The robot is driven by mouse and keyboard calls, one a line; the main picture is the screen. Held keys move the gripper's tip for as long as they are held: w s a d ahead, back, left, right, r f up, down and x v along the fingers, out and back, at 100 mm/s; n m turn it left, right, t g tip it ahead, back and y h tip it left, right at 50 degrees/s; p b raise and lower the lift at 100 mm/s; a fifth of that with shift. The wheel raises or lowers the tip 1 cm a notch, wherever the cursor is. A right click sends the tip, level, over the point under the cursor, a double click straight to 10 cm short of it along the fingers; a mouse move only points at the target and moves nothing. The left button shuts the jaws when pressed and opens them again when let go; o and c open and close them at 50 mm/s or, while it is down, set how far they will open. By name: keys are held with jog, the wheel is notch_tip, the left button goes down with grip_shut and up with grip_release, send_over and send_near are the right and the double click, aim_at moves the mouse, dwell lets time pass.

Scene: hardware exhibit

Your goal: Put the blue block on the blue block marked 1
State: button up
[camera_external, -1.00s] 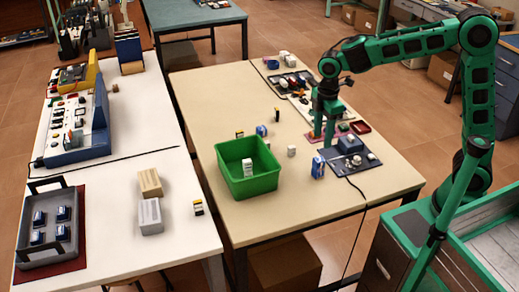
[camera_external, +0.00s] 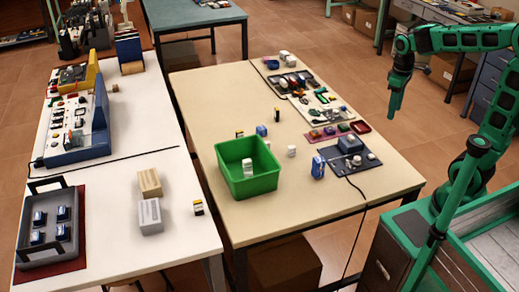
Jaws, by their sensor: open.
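A blue and white block (camera_external: 318,167) stands upright on the beige table, right of the green bin; I cannot tell whether it is one piece or two. A smaller blue block (camera_external: 261,130) lies behind the green bin. The markings are too small to read, so I cannot tell which block bears the 1. My gripper (camera_external: 393,112) hangs pointing down, beyond the table's right edge and apart from both blocks. It is open; nothing shows in it.
The green bin (camera_external: 224,170) holds a white piece. Right of the upright block is a dark plate (camera_external: 372,160) with a blue-grey device. Small blocks (camera_external: 291,151) stand nearby. The table's front is clear.

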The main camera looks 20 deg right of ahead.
jog(key=s+d+f+m, duration=0.2)
jog(key=s+d+m, duration=0.4)
jog(key=s+d, duration=0.3)
jog(key=s+d+f+m, duration=0.2)
jog(key=s+d+m, duration=0.4)
jog(key=s+d, duration=0.3)
jog(key=shift+s+d+m+y, duration=0.25)
jog(key=shift+s+m+y, duration=0.05)
jog(key=shift+m+y, duration=0.1)
